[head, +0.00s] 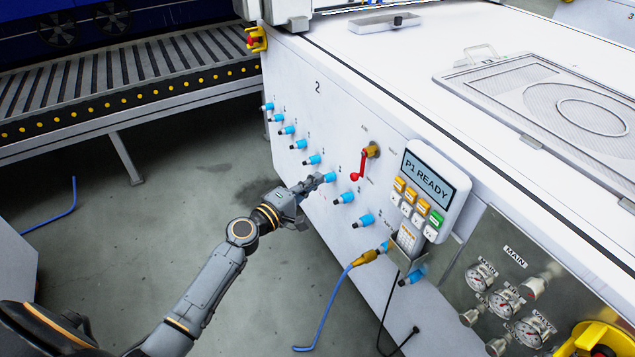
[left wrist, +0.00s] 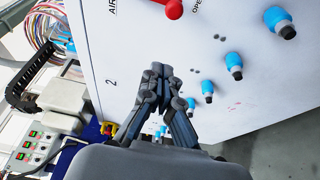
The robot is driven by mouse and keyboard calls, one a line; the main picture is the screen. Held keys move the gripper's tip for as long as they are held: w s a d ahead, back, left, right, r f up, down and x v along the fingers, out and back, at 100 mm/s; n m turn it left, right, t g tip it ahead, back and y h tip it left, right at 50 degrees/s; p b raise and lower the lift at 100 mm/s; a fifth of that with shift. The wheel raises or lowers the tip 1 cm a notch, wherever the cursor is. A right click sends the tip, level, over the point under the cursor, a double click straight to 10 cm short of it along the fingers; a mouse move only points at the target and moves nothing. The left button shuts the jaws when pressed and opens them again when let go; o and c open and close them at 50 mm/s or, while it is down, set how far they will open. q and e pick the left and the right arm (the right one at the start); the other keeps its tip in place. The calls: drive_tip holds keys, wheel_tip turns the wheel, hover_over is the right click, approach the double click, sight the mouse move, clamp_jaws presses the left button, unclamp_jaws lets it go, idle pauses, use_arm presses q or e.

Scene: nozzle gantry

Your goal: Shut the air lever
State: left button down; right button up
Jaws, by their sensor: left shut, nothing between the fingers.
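The air lever is a red handle (head: 359,166) on a brass valve (head: 372,151) on the white front panel of the machine. In the head view the handle hangs down and slightly left from the valve, ending in a red knob. In the left wrist view the red knob (left wrist: 174,9) shows at the top edge, with most of the lever out of frame. My left gripper (head: 322,181) is shut and empty, below and left of the red knob, close to the row of blue fittings. It also shows shut in the left wrist view (left wrist: 158,72). My right gripper is not in view.
Several blue fittings (head: 346,197) run diagonally along the panel. A control pendant (head: 431,177) reading "P1 READY" hangs right of the lever. A blue hose with a brass connector (head: 366,257) plugs in below. A conveyor (head: 130,75) stands at the left; open floor lies between.

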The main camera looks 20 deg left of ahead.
use_arm(q)
drive_tip(key=x, duration=0.8)
drive_tip(key=shift+s+d+p, duration=0.5)
drive_tip(key=shift+s+d, duration=1)
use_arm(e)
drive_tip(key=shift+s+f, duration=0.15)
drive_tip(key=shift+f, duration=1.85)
use_arm(q)
drive_tip(key=shift+w, duration=0.1)
